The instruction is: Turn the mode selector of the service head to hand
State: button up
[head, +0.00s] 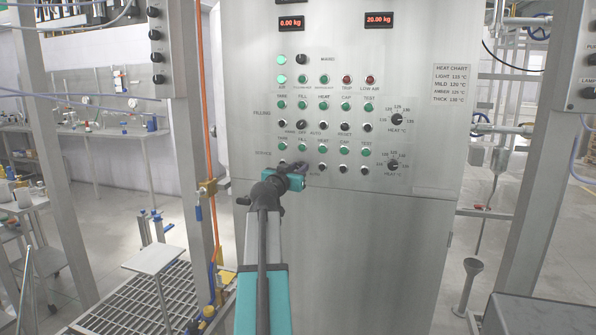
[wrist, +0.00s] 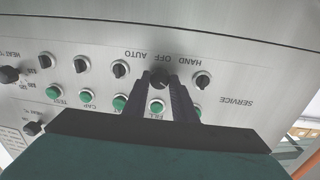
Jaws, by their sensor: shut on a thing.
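The service mode selector (wrist: 160,81) is a dark round knob on the steel panel, under the upside-down labels HAND, OFF and AUTO in the wrist view. My gripper (wrist: 162,85) is shut on this knob, one dark finger on each side. The fingers hide part of the knob, and I cannot tell where its pointer stands. In the head view my gripper (head: 297,168) is up against the service row and hides the selector and its HAND and OFF labels; AUTO shows just to its right.
Black switches (wrist: 120,69) and green buttons (wrist: 86,96) sit close beside the fingers. Above is the filling row with its own selector (head: 301,125). A service heat dial (head: 393,165) is at the right. A steel post (head: 187,130) and orange hose stand left of the cabinet.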

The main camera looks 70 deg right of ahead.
jog(key=o, duration=1)
jog(key=shift+o, duration=0.2)
jog(key=shift+a, duration=0.1)
jog(key=a+b, duration=0.1)
jog(key=a, duration=1.2)
jog(key=shift+w+a, duration=0.15)
jog(key=shift+a, duration=0.2)
